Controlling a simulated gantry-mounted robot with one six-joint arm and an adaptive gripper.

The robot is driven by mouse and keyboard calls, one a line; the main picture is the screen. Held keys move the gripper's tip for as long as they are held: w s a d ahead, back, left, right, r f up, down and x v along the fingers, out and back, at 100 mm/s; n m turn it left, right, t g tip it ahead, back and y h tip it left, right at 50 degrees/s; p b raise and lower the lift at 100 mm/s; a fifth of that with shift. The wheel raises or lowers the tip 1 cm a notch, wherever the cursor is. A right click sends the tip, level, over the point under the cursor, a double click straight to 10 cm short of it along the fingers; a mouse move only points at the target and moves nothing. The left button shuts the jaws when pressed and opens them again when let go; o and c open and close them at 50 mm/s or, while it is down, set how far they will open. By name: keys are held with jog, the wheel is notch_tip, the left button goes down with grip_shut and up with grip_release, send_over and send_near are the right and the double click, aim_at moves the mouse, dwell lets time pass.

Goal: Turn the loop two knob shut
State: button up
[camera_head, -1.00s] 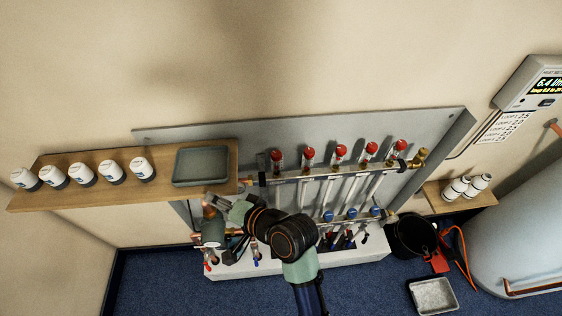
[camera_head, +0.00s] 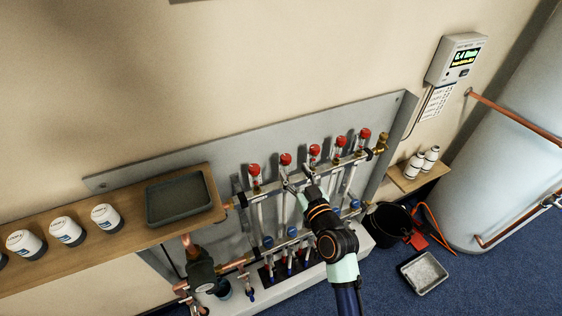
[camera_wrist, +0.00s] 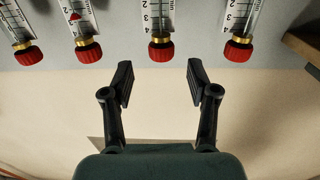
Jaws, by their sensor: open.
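A row of red knobs tops the clear flow meters on the manifold. The second from the left (camera_head: 285,159), which matches loop two if counted from the left, also shows in the wrist view (camera_wrist: 161,53). No loop labels are legible at the knobs. My gripper (camera_head: 291,184) is just below that knob in the head view. In the wrist view my gripper (camera_wrist: 160,84) is open and empty, its black fingers spread wide. That knob is centred across the gap, beyond the fingertips and apart from them. Its neighbours sit outside the fingers.
Neighbouring red knobs (camera_head: 254,169) (camera_head: 314,150) stand close on both sides. Blue knobs (camera_head: 267,241) line the lower rail. A wooden shelf (camera_head: 130,245) with a grey tray (camera_head: 181,198) and white pots is at the left. A meter display (camera_head: 456,60) hangs at the upper right.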

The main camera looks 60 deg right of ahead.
aim_at(287, 163)
jog(key=b+x, duration=0.1)
jog(key=x, duration=0.5)
jog(key=shift+w+d, duration=0.2)
jog(key=shift+w, duration=0.1)
jog(key=shift+r, duration=0.1)
grip_shut()
jog(key=m+g+p, duration=0.1)
jog(key=p, duration=0.3)
jog(key=shift+r+h+p, duration=0.3)
jog(key=shift+h+p, duration=0.1)
jog(key=p, duration=0.3)
jog(key=shift+f+g+h, duration=0.1)
jog(key=shift+g+h, duration=0.2)
jog(key=shift+f+m+p, duration=0.2)
jog(key=shift+m+p, duration=0.1)
jog(key=shift+p, duration=0.3)
grip_release()
